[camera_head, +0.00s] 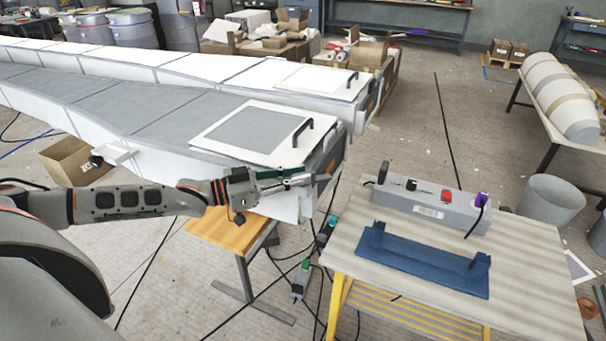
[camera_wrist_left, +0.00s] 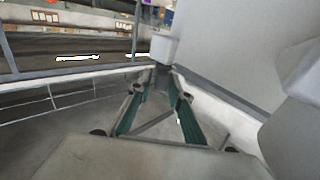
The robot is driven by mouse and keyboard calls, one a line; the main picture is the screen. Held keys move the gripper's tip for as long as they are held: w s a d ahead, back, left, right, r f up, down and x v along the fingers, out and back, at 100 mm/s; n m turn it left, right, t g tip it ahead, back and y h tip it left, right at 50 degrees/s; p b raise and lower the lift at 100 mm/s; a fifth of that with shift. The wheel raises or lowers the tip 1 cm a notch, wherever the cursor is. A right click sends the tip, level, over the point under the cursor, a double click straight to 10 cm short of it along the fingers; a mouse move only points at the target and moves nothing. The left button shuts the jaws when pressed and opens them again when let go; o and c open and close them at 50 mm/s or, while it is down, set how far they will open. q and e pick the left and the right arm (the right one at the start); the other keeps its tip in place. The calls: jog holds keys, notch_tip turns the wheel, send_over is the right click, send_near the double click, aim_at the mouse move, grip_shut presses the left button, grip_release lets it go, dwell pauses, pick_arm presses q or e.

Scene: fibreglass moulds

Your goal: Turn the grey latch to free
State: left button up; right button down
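My left gripper (camera_head: 318,178) reaches in from the left to the near end of the closest white mould (camera_head: 290,150). In the left wrist view its green-padded fingers (camera_wrist_left: 161,78) converge to a narrow gap. A pale grey block (camera_wrist_left: 164,48), which looks like the grey latch, stands at the fingertips, its dark lower part between them. The fingers appear shut on it. In the head view the latch is too small and too covered by the gripper to make out its angle. My right gripper is in neither view.
A striped table (camera_head: 350,262) to the right holds a grey control box (camera_head: 430,208) and a blue bracket (camera_head: 420,258). A small wooden table (camera_head: 232,232) stands below my left arm. Cables (camera_head: 290,262) lie on the floor between the tables. A black handle (camera_head: 302,131) stands on the mould's top.

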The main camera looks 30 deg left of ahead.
pick_arm(q)
jog(key=v, duration=1)
jog(key=shift+r, duration=0.1)
